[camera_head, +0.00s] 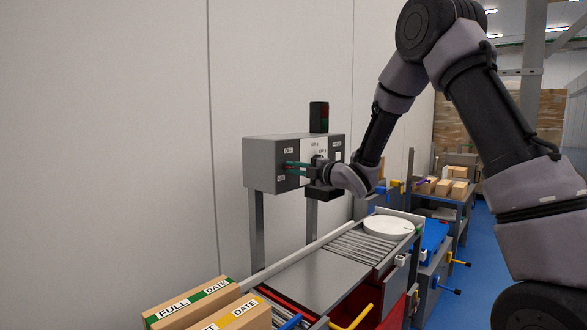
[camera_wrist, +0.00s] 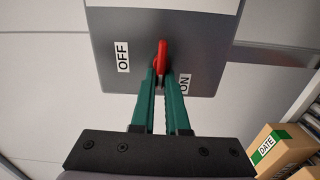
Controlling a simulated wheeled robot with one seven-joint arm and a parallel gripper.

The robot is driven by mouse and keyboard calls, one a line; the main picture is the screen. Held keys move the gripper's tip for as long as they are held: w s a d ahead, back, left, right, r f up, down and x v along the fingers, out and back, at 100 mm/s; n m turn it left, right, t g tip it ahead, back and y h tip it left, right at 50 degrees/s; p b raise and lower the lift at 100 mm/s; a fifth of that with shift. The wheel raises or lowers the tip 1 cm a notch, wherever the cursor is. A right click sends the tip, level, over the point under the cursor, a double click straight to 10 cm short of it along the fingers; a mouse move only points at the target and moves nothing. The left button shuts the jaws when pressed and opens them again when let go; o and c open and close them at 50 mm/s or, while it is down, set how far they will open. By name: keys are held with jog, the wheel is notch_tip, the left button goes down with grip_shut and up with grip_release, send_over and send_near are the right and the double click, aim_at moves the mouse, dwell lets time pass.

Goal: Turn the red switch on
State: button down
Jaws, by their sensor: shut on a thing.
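The red switch (camera_wrist: 161,54) is a small red lever on the face of a grey box (camera_wrist: 107,30). In the wrist view it stands between an OFF label (camera_wrist: 123,57) on the left and an ON label (camera_wrist: 185,82) on the right. The green fingers of my gripper (camera_wrist: 161,74) are shut on the lever, one on each side. In the head view my gripper (camera_head: 287,166) reaches the front of the grey box (camera_head: 262,162) from the right; the lever is mostly hidden there. I cannot tell clearly which label the lever leans towards.
A dark signal lamp (camera_head: 319,117) stands on the box. Below is a roller conveyor (camera_head: 345,249) with a round white plate (camera_head: 389,227). Cardboard boxes (camera_head: 190,303) stand at the bottom front. A pale wall is behind the box.

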jog(key=shift+w+d+f, duration=0.2)
jog(key=shift+d, duration=0.15)
dwell(0.3)
jog(key=c, duration=0.9)
grip_release()
jog(key=shift+w, duration=0.1)
jog(key=shift+a+n, duration=0.1)
jog(key=shift+n, duration=0.2)
jog(key=shift+r, duration=0.1)
jog(key=v, duration=1.1)
jog(key=shift+a, duration=0.1)
